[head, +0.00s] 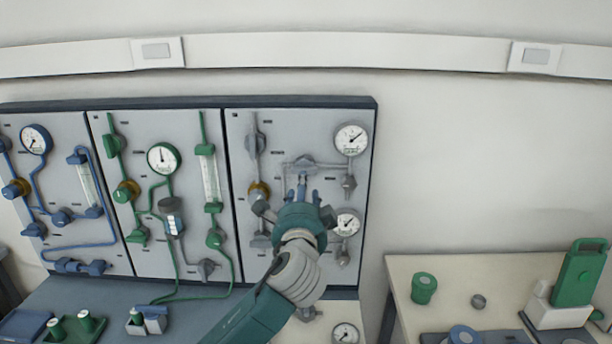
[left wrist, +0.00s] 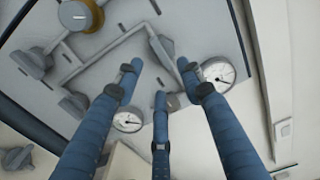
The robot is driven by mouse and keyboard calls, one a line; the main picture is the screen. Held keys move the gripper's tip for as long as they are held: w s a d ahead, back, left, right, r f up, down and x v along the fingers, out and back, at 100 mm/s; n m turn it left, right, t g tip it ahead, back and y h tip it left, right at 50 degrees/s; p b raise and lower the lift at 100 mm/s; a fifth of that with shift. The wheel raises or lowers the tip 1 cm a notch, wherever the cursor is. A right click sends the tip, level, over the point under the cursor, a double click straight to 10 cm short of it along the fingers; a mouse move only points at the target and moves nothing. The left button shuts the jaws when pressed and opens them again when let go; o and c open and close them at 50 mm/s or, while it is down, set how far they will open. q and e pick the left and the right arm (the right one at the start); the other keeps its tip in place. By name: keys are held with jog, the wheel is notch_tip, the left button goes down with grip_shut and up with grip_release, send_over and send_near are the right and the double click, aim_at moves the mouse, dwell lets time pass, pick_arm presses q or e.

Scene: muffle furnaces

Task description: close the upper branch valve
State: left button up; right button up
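The right-hand panel (head: 240,130) carries grey pipework. A grey valve (head: 304,162) sits on its upper pipe, and a second grey valve (head: 348,183) hangs below the upper gauge (head: 352,138). I cannot tell for sure which is the upper branch valve. My left gripper (head: 302,190) is in front of this panel, its fingers pointing at the upper pipe valve. In the left wrist view my gripper's (left wrist: 160,85) three blue fingers are spread and empty. The upper pipe valve (left wrist: 160,45) shows beyond them, apparently untouched. My right gripper is not in view.
A valve with a gold ring (head: 258,190) is left of my gripper, and a lower gauge (head: 347,222) is to its right. Green-piped (head: 163,158) and blue-piped (head: 35,140) panels stand further left. A side table (head: 400,268) holds green items (head: 424,288).

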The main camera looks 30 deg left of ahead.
pick_arm(q)
jog(key=p+x, duration=0.1)
jog(key=x, duration=0.7)
jog(key=shift+w+p, duration=0.15)
jog(key=shift+p, duration=0.25)
jog(key=shift+f, duration=0.1)
grip_shut()
